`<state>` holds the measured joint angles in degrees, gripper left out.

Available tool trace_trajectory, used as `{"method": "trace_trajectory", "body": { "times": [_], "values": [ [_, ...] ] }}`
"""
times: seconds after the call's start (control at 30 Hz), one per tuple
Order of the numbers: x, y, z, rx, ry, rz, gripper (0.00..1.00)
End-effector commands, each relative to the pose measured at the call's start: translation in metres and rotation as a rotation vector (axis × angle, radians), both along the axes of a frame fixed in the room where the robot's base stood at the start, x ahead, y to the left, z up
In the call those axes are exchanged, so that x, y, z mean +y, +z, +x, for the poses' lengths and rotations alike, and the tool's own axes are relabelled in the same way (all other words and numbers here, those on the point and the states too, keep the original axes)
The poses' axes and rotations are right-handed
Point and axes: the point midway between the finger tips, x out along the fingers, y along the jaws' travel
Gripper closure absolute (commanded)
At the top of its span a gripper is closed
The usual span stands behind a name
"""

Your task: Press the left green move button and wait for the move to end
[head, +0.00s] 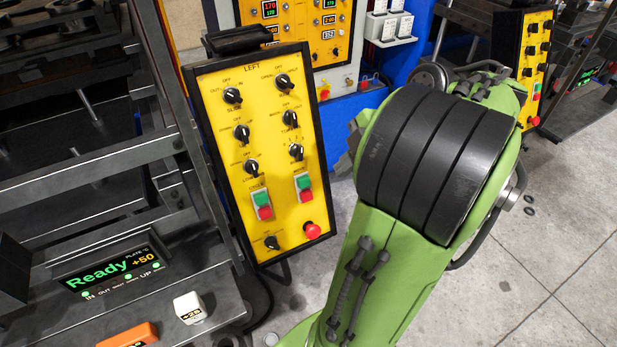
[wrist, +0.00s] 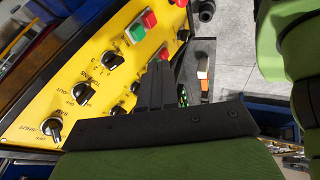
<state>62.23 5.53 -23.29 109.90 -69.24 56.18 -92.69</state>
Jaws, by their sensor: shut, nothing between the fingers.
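The yellow control panel (head: 277,110) marked LEFT stands upright at centre-left in the head view. It carries two green-over-red button pairs. One green button (head: 260,198) is on the lower left, and the other green button (head: 303,182) is to its right. Their small labels are too blurred to read surely. In the wrist view the panel (wrist: 60,90) appears rotated, with a green button (wrist: 138,32) beyond the fingertips. My gripper (wrist: 160,70) is shut and empty, in front of the panel face; contact cannot be told. In the head view my arm hides the gripper.
A display (head: 108,270) reads Ready, +50, with several green lights. A red knob (head: 312,231) and several black switches sit on the panel. A white block (head: 189,307) and an orange object (head: 128,336) lie lower left. Another yellow panel (head: 536,65) is far right.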

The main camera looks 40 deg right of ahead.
Motion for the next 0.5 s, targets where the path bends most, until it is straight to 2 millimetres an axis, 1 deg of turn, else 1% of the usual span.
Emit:
{"method": "trace_trajectory", "body": {
  "times": [0.03,0.1,0.4,0.43,0.5],
  "values": [
    [0.002,-0.01,0.004,-0.001,0.001,0.003,1.0],
    [0.006,-0.023,0.01,0.001,0.002,0.002,1.0],
    [0.02,-0.079,0.041,0.002,0.002,0.005,1.0],
    [0.021,-0.085,0.044,0.003,0.002,0.004,1.0],
    [0.017,-0.087,0.056,0.003,0.002,0.002,1.0]
  ]
}}
